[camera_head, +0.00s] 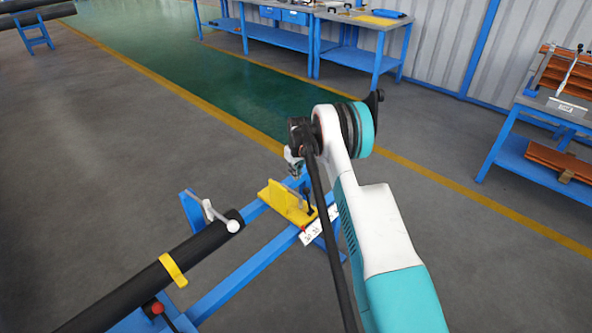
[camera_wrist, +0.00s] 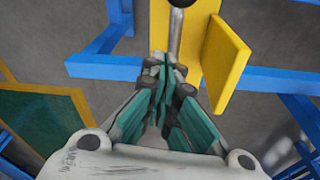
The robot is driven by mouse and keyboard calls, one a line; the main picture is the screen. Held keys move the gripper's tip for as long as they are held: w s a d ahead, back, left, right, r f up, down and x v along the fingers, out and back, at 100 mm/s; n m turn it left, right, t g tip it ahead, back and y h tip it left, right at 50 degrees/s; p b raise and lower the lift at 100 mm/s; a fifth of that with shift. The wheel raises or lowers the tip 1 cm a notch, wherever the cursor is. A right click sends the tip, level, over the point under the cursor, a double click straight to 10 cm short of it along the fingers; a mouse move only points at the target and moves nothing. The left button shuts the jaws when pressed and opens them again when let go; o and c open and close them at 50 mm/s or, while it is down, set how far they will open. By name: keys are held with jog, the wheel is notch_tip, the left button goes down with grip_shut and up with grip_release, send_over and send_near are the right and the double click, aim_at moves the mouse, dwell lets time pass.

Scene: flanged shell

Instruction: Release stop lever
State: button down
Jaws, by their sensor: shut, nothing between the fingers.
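The yellow stop (camera_head: 284,206) sits on the blue frame near the centre of the head view. Its yellow plates (camera_wrist: 229,62) fill the upper middle of the wrist view. A dark lever (camera_head: 308,203) stands at the right side of the stop, partly hidden by my arm. In the wrist view the lever shows as a metal rod (camera_wrist: 176,35) with a black knob at the top edge. My gripper (camera_head: 295,176) is shut and empty, just above the stop. In the wrist view its fingertips (camera_wrist: 167,66) lie close below the rod; I cannot tell whether they touch it.
A black pipe (camera_head: 130,284) with a yellow band lies on the blue frame (camera_head: 235,280). A white scale label (camera_head: 314,236) is beside the stop. Blue workbenches (camera_head: 345,45) stand behind; open floor lies left.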

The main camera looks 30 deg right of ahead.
jog(key=shift+s+d+f+b, duration=0.15)
jog(key=shift+s+f+b, duration=0.45)
jog(key=shift+s, duration=0.25)
jog(key=shift+s+d+f+b, duration=0.15)
jog(key=shift+s+f+b, duration=0.3)
jog(key=shift+s+f, duration=0.35)
jog(key=shift+r, duration=0.1)
jog(key=shift+s+d, duration=0.15)
